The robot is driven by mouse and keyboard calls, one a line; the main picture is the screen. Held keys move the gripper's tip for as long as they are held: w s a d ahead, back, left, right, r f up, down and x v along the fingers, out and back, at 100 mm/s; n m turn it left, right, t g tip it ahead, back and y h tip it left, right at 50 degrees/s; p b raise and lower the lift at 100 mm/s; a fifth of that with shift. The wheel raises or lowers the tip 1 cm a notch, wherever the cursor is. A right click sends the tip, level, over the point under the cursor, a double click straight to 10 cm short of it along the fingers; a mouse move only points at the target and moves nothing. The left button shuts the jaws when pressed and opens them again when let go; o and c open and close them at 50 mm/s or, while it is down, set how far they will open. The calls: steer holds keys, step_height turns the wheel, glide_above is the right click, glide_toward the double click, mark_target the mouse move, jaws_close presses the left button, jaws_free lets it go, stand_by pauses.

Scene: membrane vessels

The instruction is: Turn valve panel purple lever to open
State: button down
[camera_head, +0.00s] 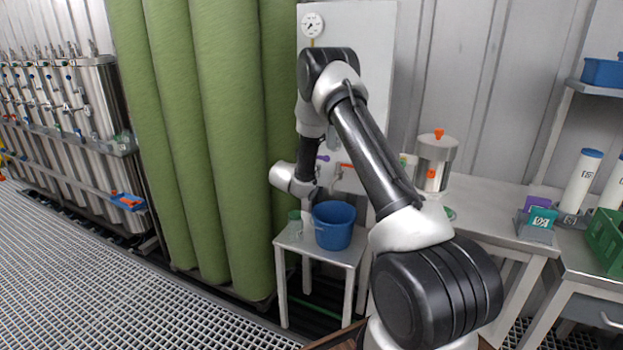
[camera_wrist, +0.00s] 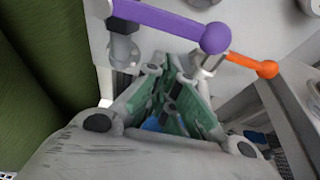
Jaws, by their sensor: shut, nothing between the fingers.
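The purple lever (camera_wrist: 165,22) crosses the top of the wrist view, ending in a round knob. In the head view a small part of the purple lever (camera_head: 323,158) shows beside my arm. It sits on the white valve panel (camera_head: 378,60). My gripper (camera_wrist: 168,75) is shut and empty, with its fingertips close below the purple lever in the wrist view; I cannot tell whether they touch it. An orange lever (camera_wrist: 253,65) lies to the right of the fingers. In the head view my arm hides much of the panel and the gripper.
A small table (camera_head: 290,243) below the panel holds a blue bucket (camera_head: 334,238) and a green-tinted jar (camera_head: 295,222). Tall green cylinders (camera_head: 225,120) stand close on the left. A bench (camera_head: 485,212) with a steel pot (camera_head: 434,160) is on the right. Grated floor is open at the left.

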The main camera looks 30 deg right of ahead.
steer(key=shift+d+r, duration=0.15)
steer(key=shift+r, duration=0.65)
steer(key=shift+s+r+n+g, duration=0.15)
steer(key=shift+r+n+g, duration=0.15)
steer(key=shift+r+n, duration=0.2)
steer(key=w+a+r+n+g+h, duration=0.2)
steer(key=r+n+h, duration=0.3)
steer(key=r+n, duration=0.3)
steer(key=w+n, duration=0.1)
steer(key=n, duration=0.3)
steer(key=shift+a+r, duration=0.15)
steer(key=shift+r, duration=0.15)
stand_by(0.4)
steer(key=shift+w+a+r, duration=0.1)
steer(key=shift+w, duration=0.05)
stand_by(0.6)
